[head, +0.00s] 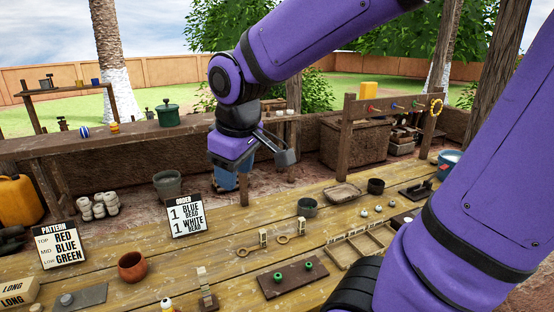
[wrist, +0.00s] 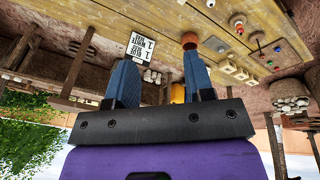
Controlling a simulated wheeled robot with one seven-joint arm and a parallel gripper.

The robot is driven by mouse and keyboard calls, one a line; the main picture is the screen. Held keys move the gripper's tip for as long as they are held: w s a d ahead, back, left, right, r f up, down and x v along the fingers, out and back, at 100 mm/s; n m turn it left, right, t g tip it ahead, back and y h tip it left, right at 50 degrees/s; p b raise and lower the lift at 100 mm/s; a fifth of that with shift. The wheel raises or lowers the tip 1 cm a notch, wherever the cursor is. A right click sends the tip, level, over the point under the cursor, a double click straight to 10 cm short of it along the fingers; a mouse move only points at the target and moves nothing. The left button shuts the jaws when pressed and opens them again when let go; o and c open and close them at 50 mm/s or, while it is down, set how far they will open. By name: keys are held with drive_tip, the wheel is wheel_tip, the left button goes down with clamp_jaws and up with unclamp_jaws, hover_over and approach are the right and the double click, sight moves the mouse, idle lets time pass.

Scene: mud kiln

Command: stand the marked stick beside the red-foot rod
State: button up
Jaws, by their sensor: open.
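I cannot pick out a marked stick or a red-foot rod for certain in either view. A small upright pale stack (head: 203,281) stands on a dark base at the front of the table in the head view. My gripper (head: 278,143) is in the air above the back of the table, well clear of everything on it. In the wrist view my gripper (wrist: 158,57) shows two blue fingers spread apart with nothing between them. My arm hides part of the table's right side in the head view.
On the table are an order card (head: 187,216), a pattern card (head: 60,245), a clay bowl (head: 132,266), a dark board with green pieces (head: 270,288) and a divided tray (head: 340,257). A peg rail (head: 345,125) stands behind. Bare planks lie around the order card.

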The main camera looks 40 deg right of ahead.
drive_tip(key=s+d+r+m+t, duration=0.1)
drive_tip(key=s+r+m, duration=0.3)
drive_tip(key=s, duration=0.6)
drive_tip(key=shift+d+r+m+t, duration=0.3)
drive_tip(key=shift+d+r+t, duration=0.1)
drive_tip(key=shift+t, duration=0.2)
